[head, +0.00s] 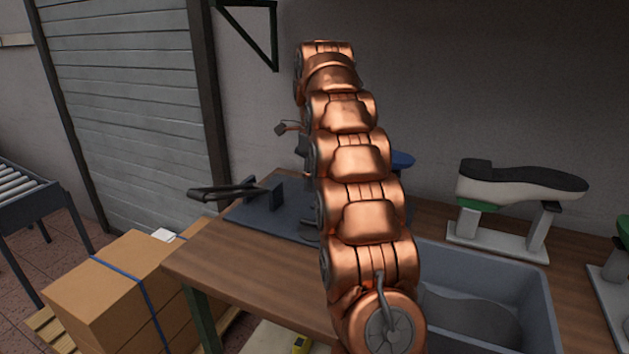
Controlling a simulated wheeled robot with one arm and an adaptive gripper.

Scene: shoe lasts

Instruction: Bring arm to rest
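My copper-coloured arm (355,160) rises from the bottom of the head view through the middle, up in front of the wall, over the wooden bench (240,265). My gripper is mostly or wholly hidden behind the arm links. A small dark jointed part (281,128) pokes out left of the arm; I cannot tell whether it belongs to the gripper. Whether the gripper is open, shut or holding anything does not show.
A grey bin (535,290) with a dark flat shape inside sits right of the arm. A shoe last (520,185) stands behind it. A black lever (225,191) stands on a dark mat (255,213). Cardboard boxes (110,290) and a roller conveyor (25,195) are left.

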